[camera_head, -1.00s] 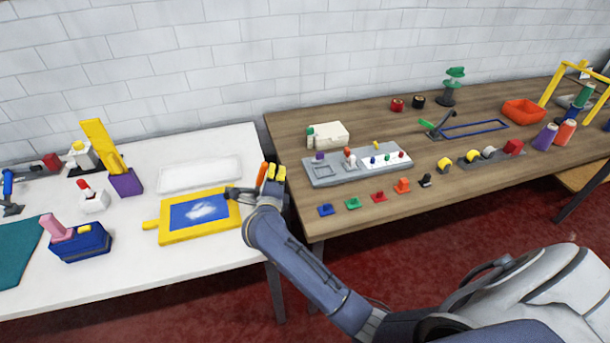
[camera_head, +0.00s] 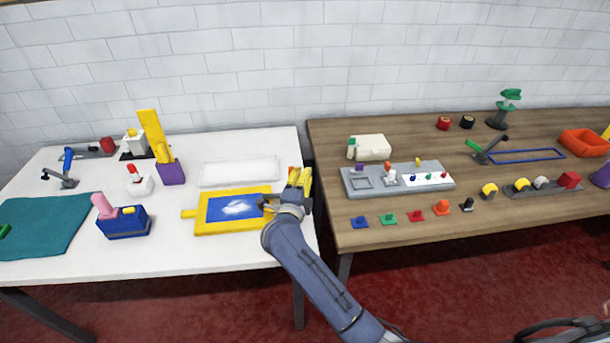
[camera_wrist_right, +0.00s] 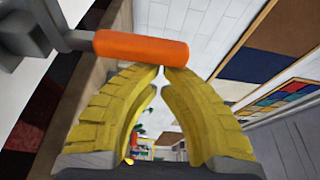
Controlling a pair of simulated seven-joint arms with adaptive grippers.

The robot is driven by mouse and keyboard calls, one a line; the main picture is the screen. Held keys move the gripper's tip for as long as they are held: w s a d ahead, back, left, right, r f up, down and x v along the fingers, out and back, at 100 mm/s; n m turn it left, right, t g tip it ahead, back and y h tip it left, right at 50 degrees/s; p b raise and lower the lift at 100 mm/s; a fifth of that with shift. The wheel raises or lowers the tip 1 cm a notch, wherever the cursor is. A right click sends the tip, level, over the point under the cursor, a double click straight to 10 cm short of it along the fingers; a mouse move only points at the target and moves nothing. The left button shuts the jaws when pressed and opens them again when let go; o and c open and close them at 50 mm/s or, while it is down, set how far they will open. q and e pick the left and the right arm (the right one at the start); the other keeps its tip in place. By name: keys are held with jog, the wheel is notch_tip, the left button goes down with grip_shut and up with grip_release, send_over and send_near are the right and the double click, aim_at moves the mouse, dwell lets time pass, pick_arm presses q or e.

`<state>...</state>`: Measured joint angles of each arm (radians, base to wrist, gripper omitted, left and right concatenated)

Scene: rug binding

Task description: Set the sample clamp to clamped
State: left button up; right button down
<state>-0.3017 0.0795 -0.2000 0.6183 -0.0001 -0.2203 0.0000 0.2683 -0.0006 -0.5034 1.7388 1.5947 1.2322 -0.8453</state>
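A clamp's orange handle (camera_wrist_right: 142,49) on a grey metal arm lies across the tips of my right gripper in the right wrist view. In the head view the handle is a small orange patch (camera_head: 293,176) beside the gripper, at the right end of a yellow frame (camera_head: 233,228) with a blue panel. The clamp's dark base is mostly hidden by my arm. My right gripper (camera_wrist_right: 164,70) has its yellow fingertips nearly together, with nothing seen between them. It also shows in the head view (camera_head: 300,178). My left gripper is out of view.
A blue-handled clamp (camera_head: 68,160) stands at the white table's left. A white tray (camera_head: 240,171) lies behind the frame. A purple holder (camera_head: 171,172) and blue block (camera_head: 124,224) are left of it. A wooden table (camera_head: 440,220) with a grey board stands right, across a gap.

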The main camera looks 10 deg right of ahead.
jog(key=shift+a, duration=0.45)
jog(key=v, duration=0.9)
jog(key=shift+s+d, duration=0.25)
jog(key=shift+s, duration=0.25)
jog(key=shift+r, duration=0.15)
